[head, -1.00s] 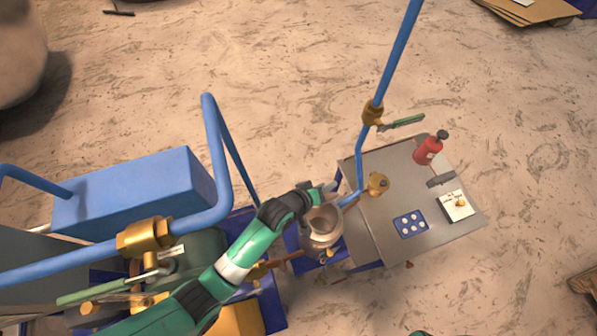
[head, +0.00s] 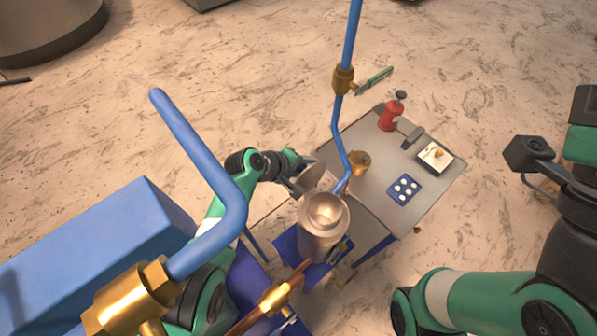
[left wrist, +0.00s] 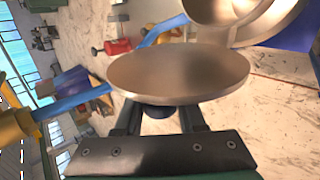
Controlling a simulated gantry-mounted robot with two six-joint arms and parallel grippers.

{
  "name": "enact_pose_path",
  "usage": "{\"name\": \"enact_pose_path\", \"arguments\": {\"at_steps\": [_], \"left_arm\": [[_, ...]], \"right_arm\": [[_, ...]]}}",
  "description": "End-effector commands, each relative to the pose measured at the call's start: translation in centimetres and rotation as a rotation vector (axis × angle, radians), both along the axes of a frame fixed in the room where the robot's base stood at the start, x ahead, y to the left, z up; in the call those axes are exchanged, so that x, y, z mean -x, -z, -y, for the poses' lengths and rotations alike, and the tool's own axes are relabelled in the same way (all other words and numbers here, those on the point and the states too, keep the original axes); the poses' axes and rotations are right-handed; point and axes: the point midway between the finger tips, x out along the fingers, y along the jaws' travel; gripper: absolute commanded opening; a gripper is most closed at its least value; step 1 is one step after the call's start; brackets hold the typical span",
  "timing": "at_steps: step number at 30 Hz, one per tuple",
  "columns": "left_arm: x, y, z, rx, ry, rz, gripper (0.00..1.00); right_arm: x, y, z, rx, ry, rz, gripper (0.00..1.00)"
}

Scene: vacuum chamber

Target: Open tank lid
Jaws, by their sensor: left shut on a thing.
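The metal tank (head: 323,235) stands upright at the middle of the head view, its round top opening uncovered. The round metal lid (head: 312,178) is off the opening and held tilted just behind it. My left gripper (head: 293,176) is shut on the lid by its dark knob. In the left wrist view, the lid (left wrist: 180,72) spans the space in front of the fingers (left wrist: 158,118), and the tank rim (left wrist: 262,22) shows at the upper right. My right arm shows at the right of the head view, but its fingers cannot be made out.
A grey table (head: 385,210) right of the tank carries a red bottle (head: 391,116), a hammer (head: 413,137), a blue dotted plate (head: 403,190) and a white-topped box (head: 435,156). A blue pipe (head: 345,125) descends beside the lid. A thick blue pipe (head: 205,165) crosses near my left arm.

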Motion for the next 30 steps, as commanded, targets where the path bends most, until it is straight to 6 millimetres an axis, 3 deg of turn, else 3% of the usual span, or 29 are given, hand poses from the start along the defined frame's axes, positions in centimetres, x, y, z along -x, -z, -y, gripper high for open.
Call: {"name": "enact_pose_path", "arguments": {"at_steps": [5,18,19,21,24,30], "left_arm": [[-0.10,0.34,-0.35,0.021,-0.006,-0.027,0.00],[-0.06,0.12,-0.33,0.031,-0.005,-0.036,0.00],[-0.06,0.11,-0.32,0.031,-0.005,-0.036,0.40],[-0.05,0.11,-0.31,0.031,-0.005,-0.036,0.53],[-0.05,0.12,-0.30,0.031,-0.005,-0.036,0.68],[-0.04,0.14,-0.28,0.031,-0.004,-0.036,0.68]], "right_arm": [[0.00,0.98,-0.02,0.000,0.000,0.000,0.50],[0.01,0.98,-0.02,0.000,0.000,0.000,0.50],[0.01,0.98,-0.02,0.000,0.000,0.000,0.50],[0.01,0.98,-0.02,0.000,0.000,0.000,0.50],[0.01,0.98,-0.02,0.000,0.000,0.000,0.50],[0.01,1.00,-0.02,0.000,0.000,0.000,0.50]]}}
